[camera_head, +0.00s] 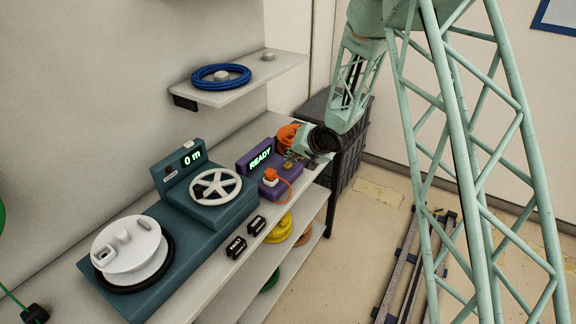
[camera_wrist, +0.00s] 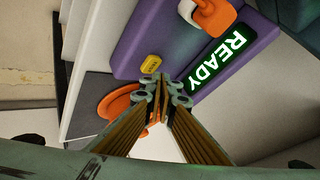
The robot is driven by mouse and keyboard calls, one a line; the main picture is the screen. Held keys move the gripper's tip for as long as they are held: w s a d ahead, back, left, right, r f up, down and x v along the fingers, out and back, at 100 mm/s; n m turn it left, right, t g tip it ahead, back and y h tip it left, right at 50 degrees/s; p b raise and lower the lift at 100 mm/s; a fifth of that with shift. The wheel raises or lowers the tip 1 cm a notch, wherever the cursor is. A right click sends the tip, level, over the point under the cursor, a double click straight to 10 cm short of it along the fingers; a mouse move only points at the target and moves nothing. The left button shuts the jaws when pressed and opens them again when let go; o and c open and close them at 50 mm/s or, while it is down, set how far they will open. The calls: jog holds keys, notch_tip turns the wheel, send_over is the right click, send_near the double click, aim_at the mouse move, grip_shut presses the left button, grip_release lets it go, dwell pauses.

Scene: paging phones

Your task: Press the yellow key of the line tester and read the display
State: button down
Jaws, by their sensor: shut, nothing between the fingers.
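The purple line tester (camera_head: 282,185) stands on the shelf top, and its green display (camera_head: 261,157) reads READY. The wrist view also shows the tester (camera_wrist: 133,38), the display (camera_wrist: 216,60) with READY, and the yellow key (camera_wrist: 151,63) on the tester's face. My gripper (camera_wrist: 165,88) is shut and empty, its fingertips close beside the key in that view. I cannot tell whether they touch the tester. In the head view my gripper (camera_head: 291,157) is at the tester's right end. An orange plug (camera_head: 270,175) with an orange cord sits on the tester.
Left of the tester is a teal device (camera_head: 205,210) with a white handwheel, a white reel (camera_head: 128,250) and a display reading 0 m. Two small black label blocks (camera_head: 236,247) lie at the shelf's front edge. A blue cable coil (camera_head: 221,77) lies on the upper shelf (camera_head: 280,66).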

aim_at(290, 165)
jog(key=shift+f, duration=0.85)
dwell(1.3)
jog(key=shift+r, duration=0.2)
jog(key=shift+r+p, duration=0.7)
jog(key=shift+p, duration=0.15)
jog(key=shift+r, duration=0.15)
jog(key=shift+r+p, duration=2.4)
